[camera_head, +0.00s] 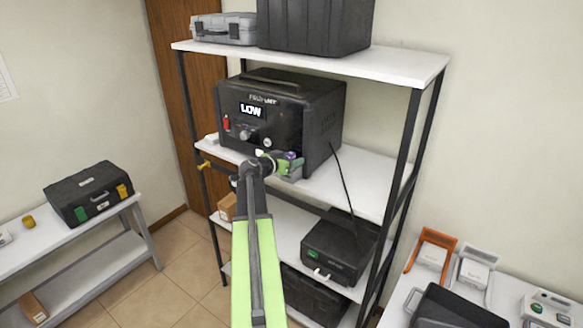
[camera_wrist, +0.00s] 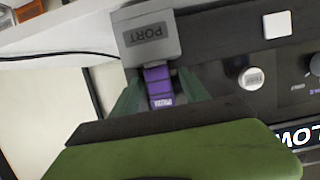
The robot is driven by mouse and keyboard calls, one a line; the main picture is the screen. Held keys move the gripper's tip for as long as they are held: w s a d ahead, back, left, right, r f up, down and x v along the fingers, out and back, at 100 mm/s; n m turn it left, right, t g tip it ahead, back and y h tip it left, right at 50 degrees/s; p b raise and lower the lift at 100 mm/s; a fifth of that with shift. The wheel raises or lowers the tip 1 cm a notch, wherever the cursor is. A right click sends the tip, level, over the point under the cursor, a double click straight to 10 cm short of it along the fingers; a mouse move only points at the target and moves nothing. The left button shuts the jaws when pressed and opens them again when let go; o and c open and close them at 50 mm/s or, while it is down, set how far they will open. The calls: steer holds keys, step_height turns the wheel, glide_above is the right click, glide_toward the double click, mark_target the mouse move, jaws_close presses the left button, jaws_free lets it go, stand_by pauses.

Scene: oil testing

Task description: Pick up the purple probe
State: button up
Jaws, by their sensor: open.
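The purple probe (camera_wrist: 158,84) sits in a grey block marked PORT (camera_wrist: 146,36) in the wrist view. A small bit of the purple probe (camera_head: 290,156) also shows in the head view, at the front right of the black device. My gripper (camera_wrist: 157,88) is open, with one dark green finger on each side of the probe. I cannot tell whether the fingers touch it. In the head view my gripper (camera_head: 284,163) is at the shelf's front edge and partly hides the probe and the port block.
The black device (camera_head: 320,112) with a screen reading LOW stands on the middle shelf (camera_head: 345,187). A black cable hangs to its right. A dark box (camera_head: 338,250) stands on the shelf below. Black shelf posts (camera_head: 398,165) stand to the right.

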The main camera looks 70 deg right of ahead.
steer(key=shift+a+r, duration=0.1)
steer(key=shift+a, duration=0.05)
steer(key=shift+c, duration=0.6)
jaws_close()
